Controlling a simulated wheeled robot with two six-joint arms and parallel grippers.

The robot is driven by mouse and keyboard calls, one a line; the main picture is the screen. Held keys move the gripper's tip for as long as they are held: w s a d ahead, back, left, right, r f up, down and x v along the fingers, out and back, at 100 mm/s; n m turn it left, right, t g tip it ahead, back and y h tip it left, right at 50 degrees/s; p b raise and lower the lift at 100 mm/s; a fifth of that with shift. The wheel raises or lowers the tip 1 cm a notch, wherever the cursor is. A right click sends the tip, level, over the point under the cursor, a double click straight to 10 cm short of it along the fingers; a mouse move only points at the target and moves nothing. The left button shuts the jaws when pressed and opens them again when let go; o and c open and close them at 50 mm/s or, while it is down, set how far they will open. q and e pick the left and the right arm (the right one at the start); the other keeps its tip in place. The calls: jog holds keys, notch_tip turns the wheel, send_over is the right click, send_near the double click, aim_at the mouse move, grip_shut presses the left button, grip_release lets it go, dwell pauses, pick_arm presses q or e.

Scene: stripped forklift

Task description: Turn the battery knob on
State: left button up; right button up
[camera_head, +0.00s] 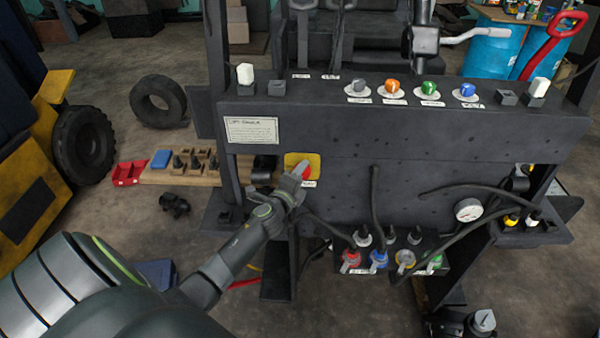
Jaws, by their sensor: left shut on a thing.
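The battery knob (306,172) is red and sits on a yellow plate (291,159) on the front of the dark forklift panel, left of the middle. My left gripper (300,171) reaches up to it from the lower left. Its fingers are shut on the knob and cover part of it, so its exact angle is hard to read.
Grey, orange, green and blue knobs (395,89) line the panel's top ledge, with white switches at both ends. Below hang hoses, a round gauge (467,210) and a block of coloured connectors (436,258). Tires and a wooden board (150,177) with parts lie at left.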

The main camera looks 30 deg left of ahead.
pick_arm(q)
jog(key=shift+f, duration=0.1)
jog(key=o, duration=1)
jog(key=s+d+r+b, duration=0.1)
jog(key=s+d, duration=0.1)
jog(key=s, duration=1.5)
jog(key=shift+d, duration=0.4)
jog(key=shift+s, duration=0.1)
